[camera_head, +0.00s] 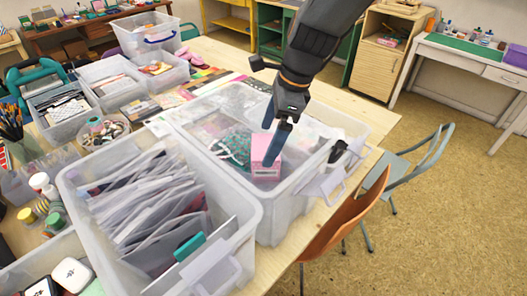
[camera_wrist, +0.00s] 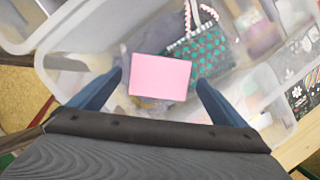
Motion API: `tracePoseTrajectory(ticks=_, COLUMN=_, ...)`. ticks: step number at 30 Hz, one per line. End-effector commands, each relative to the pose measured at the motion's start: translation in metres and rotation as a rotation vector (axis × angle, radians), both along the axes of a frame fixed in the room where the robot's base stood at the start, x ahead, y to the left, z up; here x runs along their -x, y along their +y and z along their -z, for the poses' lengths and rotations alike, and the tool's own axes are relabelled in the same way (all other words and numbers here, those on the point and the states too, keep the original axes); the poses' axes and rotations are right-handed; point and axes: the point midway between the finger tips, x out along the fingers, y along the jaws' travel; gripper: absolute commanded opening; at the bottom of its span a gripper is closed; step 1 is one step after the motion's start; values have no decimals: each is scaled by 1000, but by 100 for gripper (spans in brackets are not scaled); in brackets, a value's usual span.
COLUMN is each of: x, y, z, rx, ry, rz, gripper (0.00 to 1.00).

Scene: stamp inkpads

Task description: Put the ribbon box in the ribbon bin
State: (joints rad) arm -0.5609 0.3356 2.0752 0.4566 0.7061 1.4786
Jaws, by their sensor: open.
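A pink box (camera_head: 266,150), which appears to be the ribbon box, is inside a large clear plastic bin (camera_head: 285,218). It also shows as a pink rectangle (camera_wrist: 160,77) in the wrist view. My gripper (camera_head: 270,140) reaches down into this bin, and its blue fingers are at the box. In the wrist view my gripper (camera_wrist: 162,78) is open, with one finger on either side of the box. I cannot tell whether the fingers touch it. No label shows which container is the ribbon bin.
A green patterned pouch (camera_head: 234,148) lies beside the box. A bin of clear sleeves (camera_head: 250,215) stands at the front left. Smaller bins (camera_head: 110,80) crowd the table behind. Chairs (camera_head: 345,222) stand at the right, with open floor beyond.

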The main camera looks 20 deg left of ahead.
Motion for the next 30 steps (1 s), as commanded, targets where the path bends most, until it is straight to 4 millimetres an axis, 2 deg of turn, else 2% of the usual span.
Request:
tracePoseTrajectory(ticks=3, x=-3, y=-5, z=-18, rx=-1, ry=-4, rz=-1, gripper=97)
tracePoseTrajectory(ticks=7, x=-3, y=-9, z=-30, rx=-1, ry=-2, rz=1, gripper=97)
tracePoseTrajectory(ticks=25, x=-3, y=-10, z=-38, rx=0, ry=0, rz=0, gripper=97)
tracePoseTrajectory(ticks=30, x=4, y=-10, z=-60, rx=0, ry=0, rz=-1, gripper=97)
